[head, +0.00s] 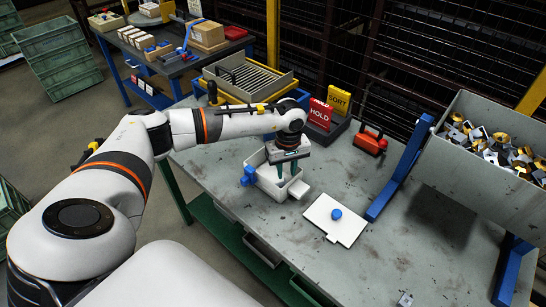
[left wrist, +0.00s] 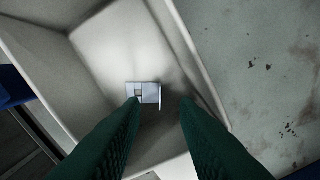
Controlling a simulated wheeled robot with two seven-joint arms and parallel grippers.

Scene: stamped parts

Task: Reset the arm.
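My left arm reaches in from the left in the head view, and its gripper (head: 287,171) points down into a small light-grey bin (head: 265,182) on the table. In the left wrist view, the two dark green fingers of the gripper (left wrist: 161,103) are apart with nothing between them. A small silver stamped part (left wrist: 146,93) with a square hole lies on the floor of the bin (left wrist: 98,52), beyond the fingertips. The left fingertip overlaps the part's lower edge in the picture; I cannot tell whether they touch. My right gripper is not in view.
A white plate (head: 330,222) with a blue knob lies right of the bin. Behind stand a red HOLD sign (head: 320,114), a yellow SORT sign (head: 339,99) and a red-orange box (head: 370,140). A large bin of parts (head: 463,160) is raised at right. The front tabletop is mostly clear.

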